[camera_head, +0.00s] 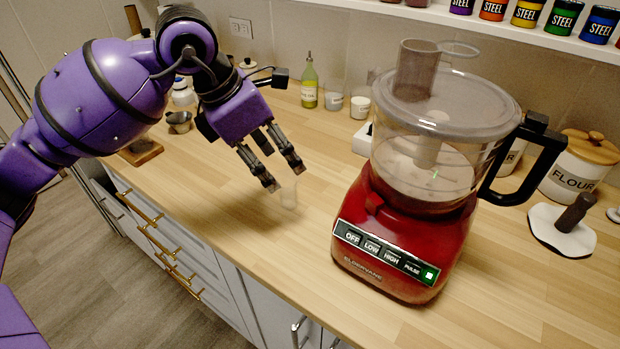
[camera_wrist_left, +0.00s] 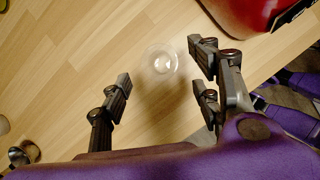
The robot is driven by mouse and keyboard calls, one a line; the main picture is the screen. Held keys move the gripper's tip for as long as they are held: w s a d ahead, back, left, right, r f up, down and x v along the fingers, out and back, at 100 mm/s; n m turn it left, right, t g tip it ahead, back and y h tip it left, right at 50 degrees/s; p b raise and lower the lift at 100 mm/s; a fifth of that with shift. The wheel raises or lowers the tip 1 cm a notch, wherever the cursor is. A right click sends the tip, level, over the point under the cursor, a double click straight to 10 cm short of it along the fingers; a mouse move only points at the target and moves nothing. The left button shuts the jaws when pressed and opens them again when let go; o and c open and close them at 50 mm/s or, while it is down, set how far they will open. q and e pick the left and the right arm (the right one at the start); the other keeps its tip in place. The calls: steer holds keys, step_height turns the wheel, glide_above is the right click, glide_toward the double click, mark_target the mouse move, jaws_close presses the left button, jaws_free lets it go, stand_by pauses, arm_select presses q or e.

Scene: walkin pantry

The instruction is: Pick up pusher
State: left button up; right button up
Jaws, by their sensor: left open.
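A small clear cylinder, which looks like the pusher (camera_head: 289,196), stands on the wooden counter to the left of the red food processor (camera_head: 400,235). It is see-through and faint. In the left wrist view the pusher (camera_wrist_left: 161,61) shows from above as a clear round shape. My left gripper (camera_head: 284,177) is open and empty, pointing down just above and beside the pusher. In the left wrist view the left gripper (camera_wrist_left: 159,77) has its fingers spread, with the pusher at or just beyond the gap between the tips. Contact is not visible. My right gripper is not in view.
The food processor also shows in the left wrist view (camera_wrist_left: 248,15), close to one finger. An oil bottle (camera_head: 309,83) and small jars stand at the back. A flour canister (camera_head: 579,172) is at the right. The counter in front of the pusher is clear.

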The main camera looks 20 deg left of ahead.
mark_target(286, 180)
arm_select(q)
steer(key=x, duration=0.6)
steer(key=shift+w+a+f+p, duration=0.1)
steer(key=shift+a+f+p, duration=0.1)
steer(key=shift+f+p, duration=0.2)
steer(key=shift+w+f, duration=0.1)
steer(key=shift+f, duration=0.3)
steer(key=shift+d, duration=0.1)
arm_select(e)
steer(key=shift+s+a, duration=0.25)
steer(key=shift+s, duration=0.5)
arm_select(q)
steer(key=c, duration=1.2)
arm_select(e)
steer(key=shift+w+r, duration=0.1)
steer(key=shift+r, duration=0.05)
